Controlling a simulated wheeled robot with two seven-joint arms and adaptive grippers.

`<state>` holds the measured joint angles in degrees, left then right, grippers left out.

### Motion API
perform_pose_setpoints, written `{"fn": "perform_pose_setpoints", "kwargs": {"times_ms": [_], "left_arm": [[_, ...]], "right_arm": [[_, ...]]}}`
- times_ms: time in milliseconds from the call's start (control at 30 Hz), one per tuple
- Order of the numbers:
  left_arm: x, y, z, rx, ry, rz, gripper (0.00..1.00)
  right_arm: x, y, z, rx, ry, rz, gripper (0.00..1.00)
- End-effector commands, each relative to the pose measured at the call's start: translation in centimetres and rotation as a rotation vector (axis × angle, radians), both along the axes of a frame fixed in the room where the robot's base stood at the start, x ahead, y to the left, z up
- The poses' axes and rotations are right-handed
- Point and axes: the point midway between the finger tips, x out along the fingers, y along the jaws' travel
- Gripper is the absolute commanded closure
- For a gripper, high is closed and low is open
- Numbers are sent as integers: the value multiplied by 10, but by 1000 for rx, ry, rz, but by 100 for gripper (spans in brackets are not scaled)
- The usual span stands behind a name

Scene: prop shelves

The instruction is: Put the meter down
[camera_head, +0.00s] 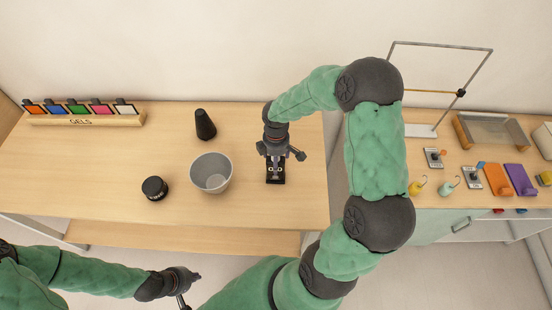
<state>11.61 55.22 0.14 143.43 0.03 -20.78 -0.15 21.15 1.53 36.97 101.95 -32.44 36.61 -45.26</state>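The meter (275,171) is a small black block with a pale face, at the right part of the wooden table. It appears upright with its base on the table top. My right gripper (280,154) is just above and behind it, pointing down. Its fingers are spread wider than the meter, and it looks open. Whether a finger touches the meter is hard to see. My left gripper (190,287) is low at the bottom left, in front of the table, open and empty.
A second table at right holds a wire frame (440,47), a tray (490,131) and several small props.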

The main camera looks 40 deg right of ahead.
Motion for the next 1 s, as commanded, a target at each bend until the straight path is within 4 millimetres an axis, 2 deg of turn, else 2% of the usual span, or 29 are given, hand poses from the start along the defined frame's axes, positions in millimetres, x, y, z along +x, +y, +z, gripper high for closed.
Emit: {"fn": "perform_pose_setpoints", "kwargs": {"times_ms": [400, 600, 800, 1000], "left_arm": [[0, 0, 19, 0, 0, 0, 100], [0, 0, 24, 0, 0, 0, 100], [0, 0, 25, 0, 0, 0, 100], [0, 0, 25, 0, 0, 0, 100]], "right_arm": [[1, 0, 79, -1, -6, -1, 26], [1, 0, 107, 0, -4, 1, 26], [1, 0, 119, -1, -2, -1, 26], [0, 0, 120, 0, -1, -1, 26]]}}
